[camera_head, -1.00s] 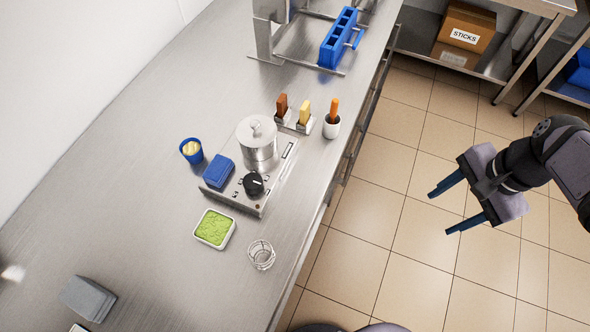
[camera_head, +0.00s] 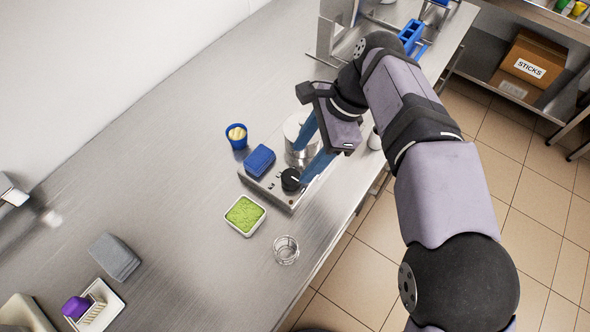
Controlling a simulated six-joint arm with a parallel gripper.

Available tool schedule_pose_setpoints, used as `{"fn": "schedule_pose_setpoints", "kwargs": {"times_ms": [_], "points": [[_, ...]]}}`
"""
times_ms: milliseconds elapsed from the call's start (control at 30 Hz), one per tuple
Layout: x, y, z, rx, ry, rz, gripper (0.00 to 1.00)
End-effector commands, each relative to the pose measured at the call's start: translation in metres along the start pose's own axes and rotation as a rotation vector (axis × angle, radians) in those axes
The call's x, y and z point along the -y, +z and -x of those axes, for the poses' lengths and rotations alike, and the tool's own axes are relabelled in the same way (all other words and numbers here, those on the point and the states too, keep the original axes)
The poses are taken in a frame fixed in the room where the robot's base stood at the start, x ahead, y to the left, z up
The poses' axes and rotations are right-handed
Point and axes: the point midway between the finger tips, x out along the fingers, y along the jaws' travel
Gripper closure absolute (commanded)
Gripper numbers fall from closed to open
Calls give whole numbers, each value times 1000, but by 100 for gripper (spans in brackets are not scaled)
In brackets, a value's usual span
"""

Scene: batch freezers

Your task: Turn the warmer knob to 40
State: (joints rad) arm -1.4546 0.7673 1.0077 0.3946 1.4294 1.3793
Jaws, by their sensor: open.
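The warmer (camera_head: 250,180) is a low metal box with a control face along its front edge. Its black knob (camera_head: 290,179) sits at the front corner, with a pale pointer mark; the scale numbers are too small to read. A metal pot (camera_head: 294,128) stands on the warmer, partly hidden behind my gripper. My gripper (camera_head: 306,160) is open, its two blue fingers pointing down over the warmer. One finger is in front of the pot; the other comes down just right of the knob. I cannot tell whether it touches the knob.
A blue block (camera_head: 259,159) lies on the warmer's left part. A blue cup (camera_head: 236,136), a green-filled tray (camera_head: 244,214) and a clear glass (camera_head: 286,249) stand close around it. A grey block (camera_head: 114,257) lies further left. The steel counter (camera_head: 170,190) is clear between.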

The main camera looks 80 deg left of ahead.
Motion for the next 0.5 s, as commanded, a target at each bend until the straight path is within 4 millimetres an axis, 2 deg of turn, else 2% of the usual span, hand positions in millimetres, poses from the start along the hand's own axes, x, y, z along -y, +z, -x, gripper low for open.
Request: {"fn": "schedule_pose_setpoints", "kwargs": {"times_ms": [500], "points": [[-1,0,-58,-1,2,1,47]]}}
